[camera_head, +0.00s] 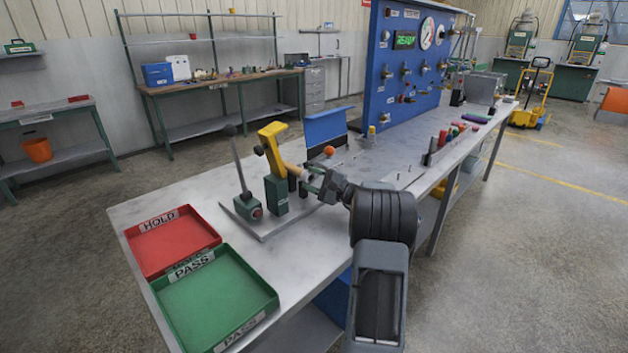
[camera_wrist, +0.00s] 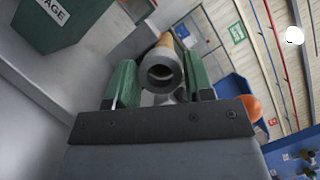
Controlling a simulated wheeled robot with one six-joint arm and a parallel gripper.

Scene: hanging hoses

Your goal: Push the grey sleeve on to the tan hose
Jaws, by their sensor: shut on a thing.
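The grey sleeve (camera_wrist: 161,72) shows in the wrist view as a short round tube with its open end towards the camera. My gripper (camera_wrist: 160,82) is shut on it, one green finger on each side. The tan hose (camera_wrist: 166,41) lies directly behind the sleeve, roughly in line with it; the sleeve hides where they meet, so I cannot tell how far it is on. In the head view the tan hose (camera_head: 294,170) runs from the yellow clamp (camera_head: 272,145) on a green block (camera_head: 275,194) to my gripper (camera_head: 317,182), which mostly hides the sleeve.
A lever with a dark knob (camera_head: 240,165) stands left of the clamp on the same plate. Red HOLD (camera_head: 150,262) and green PASS (camera_head: 268,302) trays lie at the bench's near left. A blue gauge panel (camera_head: 398,95) rises behind. An orange ball (camera_wrist: 252,107) is right of my gripper.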

